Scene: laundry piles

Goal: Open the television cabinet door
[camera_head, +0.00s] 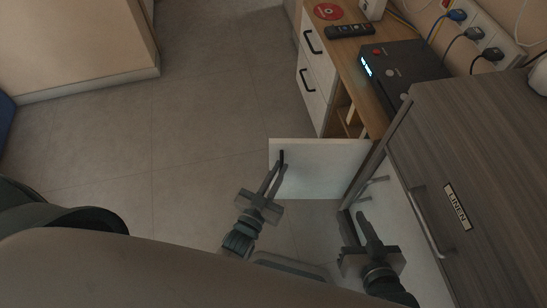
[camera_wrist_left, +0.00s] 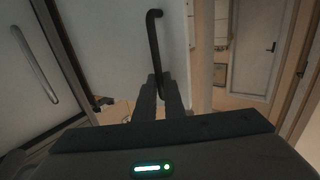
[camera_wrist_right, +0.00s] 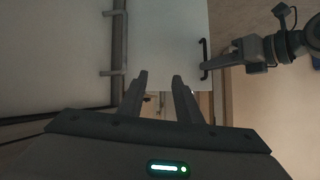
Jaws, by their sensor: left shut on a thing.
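The white cabinet door (camera_head: 325,172) stands swung out from the wooden television cabinet (camera_head: 352,60), roughly square to its front. Its black bar handle (camera_head: 282,157) is near the free edge. My left gripper (camera_head: 279,170) is shut on this handle. The handle (camera_wrist_left: 154,40) rises from between the fingers in the left wrist view. My right gripper (camera_head: 364,225) is on the near side of the door, apart from it, close to the linen cabinet's front. In the right wrist view its fingers (camera_wrist_right: 158,78) are apart and empty, pointing towards the door (camera_wrist_right: 165,40).
The grey cabinet labelled LINEN (camera_head: 480,150) stands close at the right, its bar handle (camera_head: 428,222) sticking out. White drawers (camera_head: 313,68) are beyond the door. A black box (camera_head: 405,68) and a remote (camera_head: 349,31) lie on the television cabinet. The floor (camera_head: 200,115) at left is clear.

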